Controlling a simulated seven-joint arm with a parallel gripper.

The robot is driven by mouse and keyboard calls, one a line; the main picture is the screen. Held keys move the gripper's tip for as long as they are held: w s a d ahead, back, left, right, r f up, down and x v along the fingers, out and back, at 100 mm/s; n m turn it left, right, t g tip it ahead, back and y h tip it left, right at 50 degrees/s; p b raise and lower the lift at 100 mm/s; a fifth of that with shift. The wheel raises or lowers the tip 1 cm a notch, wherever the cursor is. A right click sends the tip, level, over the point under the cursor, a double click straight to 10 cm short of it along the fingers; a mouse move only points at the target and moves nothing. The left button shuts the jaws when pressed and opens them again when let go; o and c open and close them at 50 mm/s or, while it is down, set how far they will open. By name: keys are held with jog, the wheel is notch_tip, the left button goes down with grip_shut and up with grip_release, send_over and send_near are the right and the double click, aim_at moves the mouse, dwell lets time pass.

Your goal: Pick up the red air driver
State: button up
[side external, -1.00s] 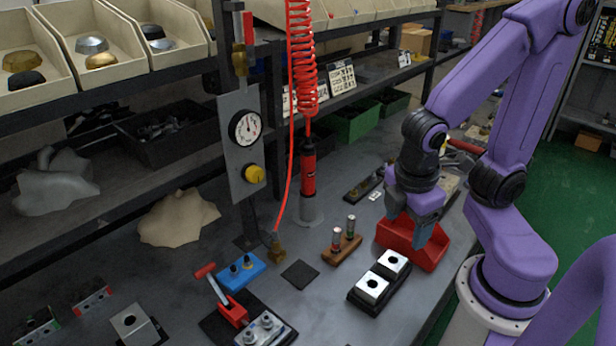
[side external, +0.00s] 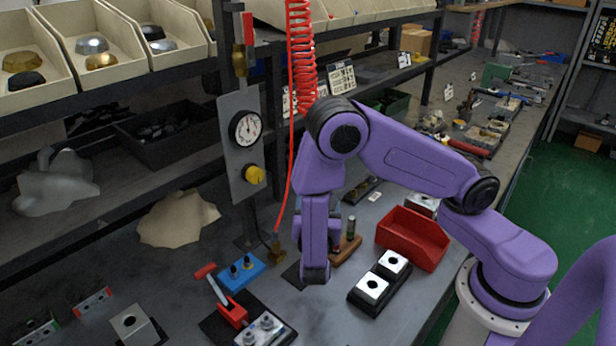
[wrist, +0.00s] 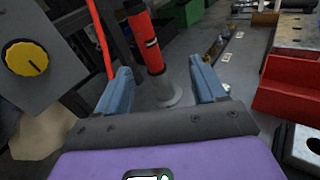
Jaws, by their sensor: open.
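The red air driver (wrist: 142,28) stands nearly upright in a grey holder (wrist: 163,92) in the wrist view. It is a red cylinder with dark bands. In the side external view my arm hides it. My gripper (wrist: 160,64) is open, with one blue-grey finger left and one right of the driver as seen in the wrist view. The driver appears in the gap, farther ahead of the fingertips; I see no contact. How far ahead it stands is hard to tell.
A red coiled hose (side external: 301,45) hangs above, and a thin red line runs down beside it. A gauge panel (side external: 240,150) with a yellow knob is to the left. A red bin (side external: 412,238), a block with two silver squares (side external: 372,287) and a blue block (side external: 241,270) are nearby.

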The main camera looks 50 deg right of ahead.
jog(key=shift+w+d+f+n+t+y, duration=0.1)
jog(key=shift+w+d+f+n+t, duration=0.2)
jog(key=shift+w+d, duration=1.8)
jog(key=shift+w+d+f+n+t+y, duration=0.15)
jog(key=shift+w+d+n+t, duration=0.2)
jog(key=shift+w+d, duration=1.75)
jog(key=shift+w+d+f+n+t+y, duration=0.1)
jog(key=shift+w+d+f+n+t, duration=0.2)
jog(key=shift+w+d, duration=1.8)
jog(key=shift+w+a+r, duration=0.1)
jog(key=shift+w+a, duration=0.3)
grip_shut()
